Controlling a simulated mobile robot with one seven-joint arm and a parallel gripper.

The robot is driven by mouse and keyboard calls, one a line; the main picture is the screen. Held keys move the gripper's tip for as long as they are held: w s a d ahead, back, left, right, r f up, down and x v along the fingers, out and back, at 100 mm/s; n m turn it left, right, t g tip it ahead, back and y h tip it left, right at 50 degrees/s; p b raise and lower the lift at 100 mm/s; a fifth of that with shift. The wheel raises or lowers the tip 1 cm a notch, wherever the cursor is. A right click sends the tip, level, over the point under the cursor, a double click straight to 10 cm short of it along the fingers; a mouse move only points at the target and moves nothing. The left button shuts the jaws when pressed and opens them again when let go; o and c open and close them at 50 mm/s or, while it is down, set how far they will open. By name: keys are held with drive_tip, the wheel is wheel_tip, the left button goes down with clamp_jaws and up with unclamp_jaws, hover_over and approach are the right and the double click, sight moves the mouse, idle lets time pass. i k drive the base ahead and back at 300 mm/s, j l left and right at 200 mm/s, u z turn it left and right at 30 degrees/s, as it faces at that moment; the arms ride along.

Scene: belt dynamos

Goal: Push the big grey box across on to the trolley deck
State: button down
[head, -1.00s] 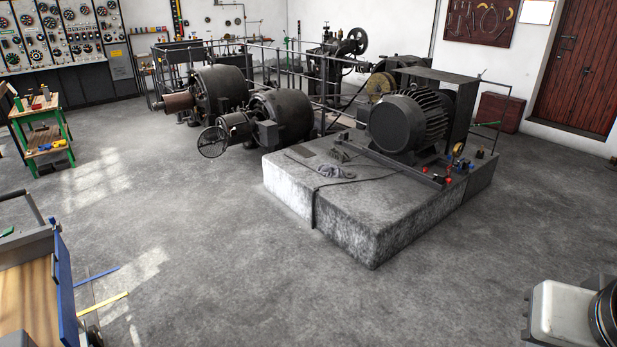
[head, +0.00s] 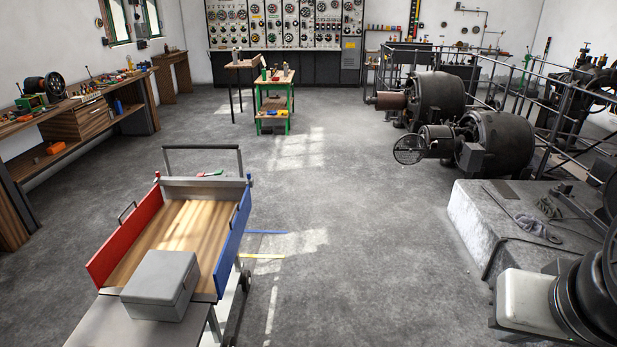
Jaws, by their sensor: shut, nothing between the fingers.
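The big grey box (head: 158,284) is closed, with a flat lid, at the lower left of the head view. Its near part stands on a grey table top (head: 95,326). Its far part appears to reach over the near edge of the wooden trolley deck (head: 180,232), but the box hides most of the join. The trolley has a red side wall (head: 125,235) on the left and a blue side wall (head: 235,240) on the right. Its near end is open towards the table.
A wooden workbench (head: 62,112) with tools runs along the left wall. A green-framed stand (head: 274,100) is further back. Dark dynamos (head: 440,100) and a concrete plinth (head: 480,222) are on the right.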

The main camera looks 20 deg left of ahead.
sight(161, 288)
drive_tip(key=i+j+u, duration=0.1)
drive_tip(key=i+u, duration=0.7)
drive_tip(key=i+l+u, duration=0.1)
drive_tip(key=i+u, duration=0.2)
drive_tip(key=u, duration=0.15)
drive_tip(key=i+u, duration=0.15)
drive_tip(key=u, duration=0.25)
drive_tip(key=i+u, duration=0.2)
drive_tip(key=u, duration=0.2)
drive_tip(key=i+u, duration=0.15)
drive_tip(key=u, duration=0.25)
drive_tip(key=i+l+u, duration=0.15)
drive_tip(key=u, duration=0.2)
drive_tip(key=i+u, duration=0.4)
drive_tip(key=k+l, duration=0.05)
